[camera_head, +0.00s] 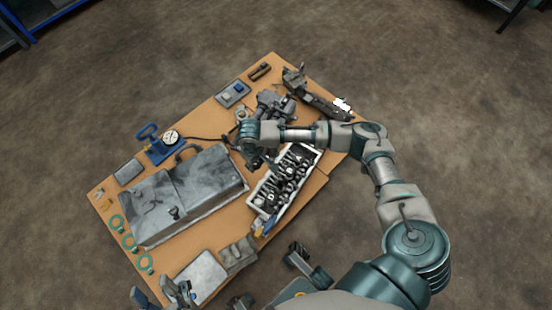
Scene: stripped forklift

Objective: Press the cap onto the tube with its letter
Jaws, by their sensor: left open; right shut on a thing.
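A pale tray (257,203) at the right of the brown workbench holds several dark tube-like parts with small white marks, too small to read as letters. My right gripper (262,162) is over the bench at the upper left end of this tray. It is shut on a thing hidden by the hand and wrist. I cannot make out a cap for certain. My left gripper (176,294) is open at the bottom left, near the front edge of the bench and apart from the tray.
A large grey metal case (205,190) fills the left middle of the bench, with a small dark piece (174,212) on it. A gauge (171,137), green rings (129,242), a light square plate (202,278) and dark machine parts (318,103) lie around.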

